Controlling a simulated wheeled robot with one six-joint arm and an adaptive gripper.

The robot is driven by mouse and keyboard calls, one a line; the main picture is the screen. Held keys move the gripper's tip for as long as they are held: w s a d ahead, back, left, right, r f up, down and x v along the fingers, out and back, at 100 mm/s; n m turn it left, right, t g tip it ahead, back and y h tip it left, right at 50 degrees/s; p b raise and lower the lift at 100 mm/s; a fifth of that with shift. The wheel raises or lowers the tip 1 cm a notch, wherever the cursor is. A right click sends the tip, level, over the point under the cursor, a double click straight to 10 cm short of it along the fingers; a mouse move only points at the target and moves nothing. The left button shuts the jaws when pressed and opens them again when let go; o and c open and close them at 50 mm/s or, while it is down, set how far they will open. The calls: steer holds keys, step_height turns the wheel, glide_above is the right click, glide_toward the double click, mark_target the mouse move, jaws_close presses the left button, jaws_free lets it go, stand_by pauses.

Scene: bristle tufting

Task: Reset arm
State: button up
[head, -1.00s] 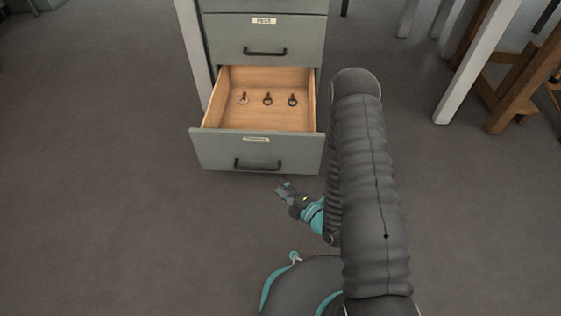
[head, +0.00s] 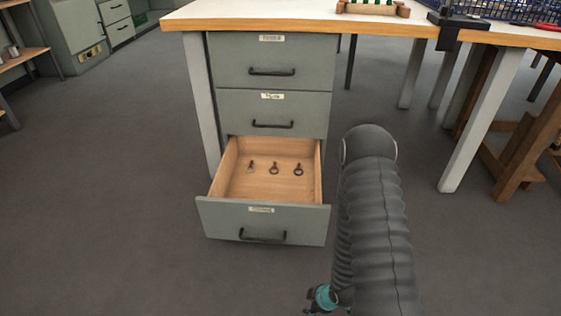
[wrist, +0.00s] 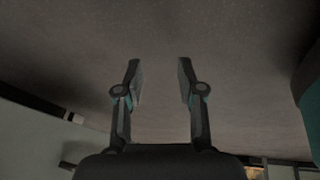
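My gripper (wrist: 160,82) is open and empty in the wrist view, its two dark fingers well apart with only grey floor behind them. In the head view my arm stands to the right of the drawer unit, and the gripper end is low at the bottom edge, mostly out of the picture. The bottom drawer (head: 238,187) is pulled open, in front of and left of my arm. Three small ring-ended pieces lie in it: a left one (head: 250,167), a middle one (head: 274,169) and a right one (head: 298,170).
Two shut drawers, an upper one (head: 300,58) and a middle one (head: 300,110), are above the open one. A workbench (head: 245,16) tops the unit. A wooden stand (head: 525,155) and table legs are at right. Grey floor (head: 110,190) is clear at left.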

steer(key=s+d+r+m+g+h+p, duration=0.15)
steer(key=d+r+m, duration=0.3)
steer(key=r, duration=0.65)
steer(key=d+r+m+g+h+p, duration=0.25)
steer(key=d+r+m, duration=0.2)
steer(key=r, duration=0.75)
steer(key=s+a+r+m+t+p, duration=0.1)
steer(key=s+r+m+t+p, duration=0.1)
steer(key=r, duration=1)
steer(key=s+a+r+m+t+p, duration=0.1)
steer(key=s+r, duration=0.3)
steer(key=r, duration=0.9)
steer(key=s+a+r+m+t+p, duration=0.1)
steer(key=s+r+m+t+p, duration=0.1)
steer(key=r, duration=1.1)
steer(key=shift+s+m+t+p, duration=0.35)
steer(key=shift+t+p, duration=0.2)
steer(key=shift+t, duration=0.25)
